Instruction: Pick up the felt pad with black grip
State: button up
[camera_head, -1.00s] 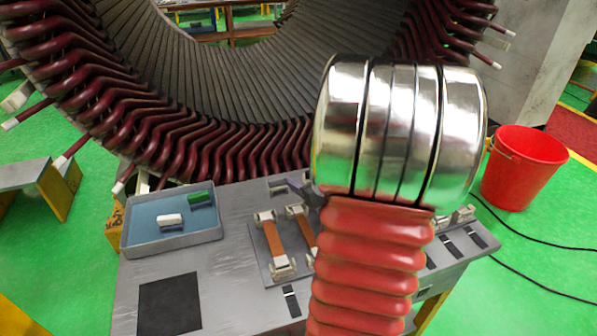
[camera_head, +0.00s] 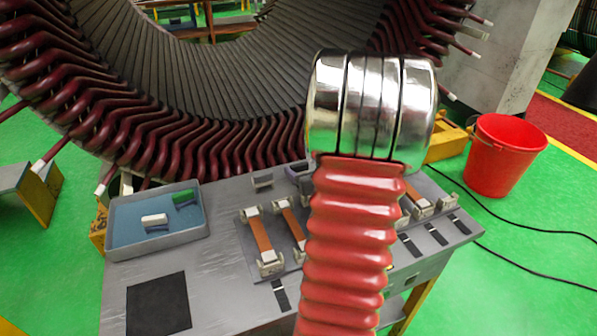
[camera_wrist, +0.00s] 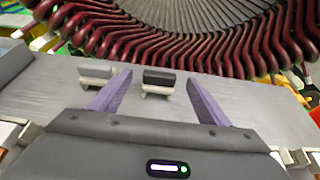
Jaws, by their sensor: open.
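The pad with the black grip (camera_wrist: 158,77) stands on the grey bench in the wrist view: a dark block on top, a pale pad below. My gripper (camera_wrist: 159,76) is open, its two purple fingers left and right of this pad, with gaps on both sides. Whether the fingers are at its height I cannot tell. A similar pad with a grey grip (camera_wrist: 97,72) stands left of the left finger. In the head view my arm covers most of the gripper; a bit of purple finger shows, and one small grey-gripped pad (camera_head: 262,180) stands to its left.
A grey tray with blue lining (camera_head: 112,232) on the bench's left holds a white block (camera_head: 154,220) and a green block (camera_head: 183,197). Copper-coloured bars in holders (camera_head: 260,240) lie mid-bench. The stator with dark red coils (camera_head: 180,140) rises behind. A red bucket (camera_head: 505,155) stands right.

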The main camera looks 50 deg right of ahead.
aim_at(299, 165)
jog(key=shift+x, duration=2.3)
jog(key=shift+w, duration=0.1)
jog(key=shift+x, duration=2.55)
jog(key=c, duration=1.2)
jog(key=shift+o, duration=0.2)
notch_tip(299, 165, up, 10)
